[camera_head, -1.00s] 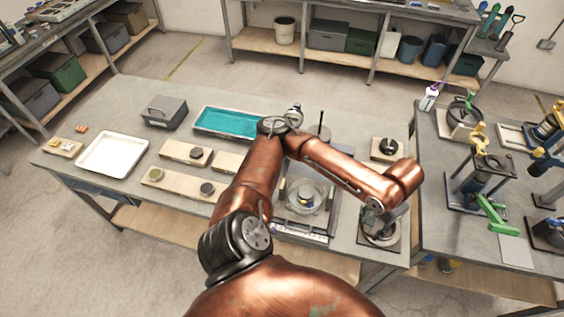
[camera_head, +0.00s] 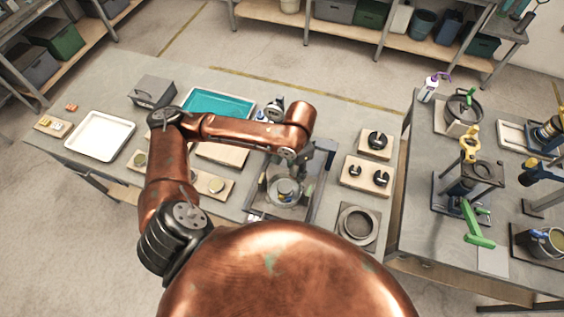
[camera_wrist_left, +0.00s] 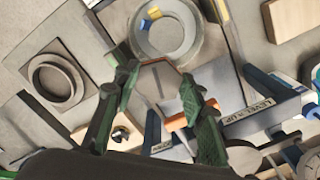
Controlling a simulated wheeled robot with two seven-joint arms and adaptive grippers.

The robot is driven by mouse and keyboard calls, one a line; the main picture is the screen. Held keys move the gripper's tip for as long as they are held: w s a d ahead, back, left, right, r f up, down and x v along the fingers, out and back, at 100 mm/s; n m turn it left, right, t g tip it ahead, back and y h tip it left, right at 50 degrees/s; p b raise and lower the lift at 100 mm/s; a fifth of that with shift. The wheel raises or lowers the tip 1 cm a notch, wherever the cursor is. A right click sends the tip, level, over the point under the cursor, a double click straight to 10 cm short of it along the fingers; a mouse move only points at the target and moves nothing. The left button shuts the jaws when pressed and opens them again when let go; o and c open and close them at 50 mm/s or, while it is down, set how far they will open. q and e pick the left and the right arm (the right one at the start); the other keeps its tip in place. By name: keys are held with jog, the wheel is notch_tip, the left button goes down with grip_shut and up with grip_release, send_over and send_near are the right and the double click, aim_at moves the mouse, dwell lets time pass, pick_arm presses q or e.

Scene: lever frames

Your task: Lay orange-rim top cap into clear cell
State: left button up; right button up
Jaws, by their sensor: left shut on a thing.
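My left gripper (camera_wrist_left: 158,95) has green fingertips. In the left wrist view it is shut on a see-through piece with an orange edge (camera_wrist_left: 177,122), which appears to be the orange-rim top cap. The fingers hide part of it. The round clear cell (camera_wrist_left: 192,45) lies beyond the fingertips, with a small yellow and blue piece inside. In the head view the cell (camera_head: 284,200) stands in a dark-framed fixture (camera_head: 254,180). My left wrist is above the far part of this fixture, and the held cap cannot be made out there. My right gripper is not in view.
A grey ring on a square plate (camera_head: 357,224) stands right of the fixture. Wooden blocks with black knobs (camera_head: 367,178) lie behind it. A teal tray (camera_head: 218,104), a white tray (camera_head: 100,137) and a grey box (camera_head: 153,91) are on the left. A side table (camera_head: 415,215) holds tools.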

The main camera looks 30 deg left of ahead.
aim_at(284, 186)
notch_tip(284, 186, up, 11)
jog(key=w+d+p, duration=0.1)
jog(key=p, duration=0.8)
pick_arm(q)
jog(key=s+m+b, duration=0.1)
jog(key=m, duration=0.3)
jog(key=s+a+m+b, duration=0.1)
jog(key=m, duration=0.3)
jog(key=s+a+m+b, duration=0.1)
jog(key=m, duration=0.4)
jog(key=shift+a+f, duration=0.25)
jog(key=shift+f, duration=0.1)
notch_tip(284, 186, down, 2)
jog(key=b, duration=0.2)
jog(key=shift+s+f+b, duration=0.1)
jog(key=shift+b, duration=0.2)
jog(key=shift+f+b, duration=0.4)
jog(key=shift+f, duration=1.45)
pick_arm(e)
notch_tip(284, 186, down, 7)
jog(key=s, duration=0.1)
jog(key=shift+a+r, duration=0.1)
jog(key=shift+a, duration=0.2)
pick_arm(q)
jog(key=shift+p, duration=0.5)
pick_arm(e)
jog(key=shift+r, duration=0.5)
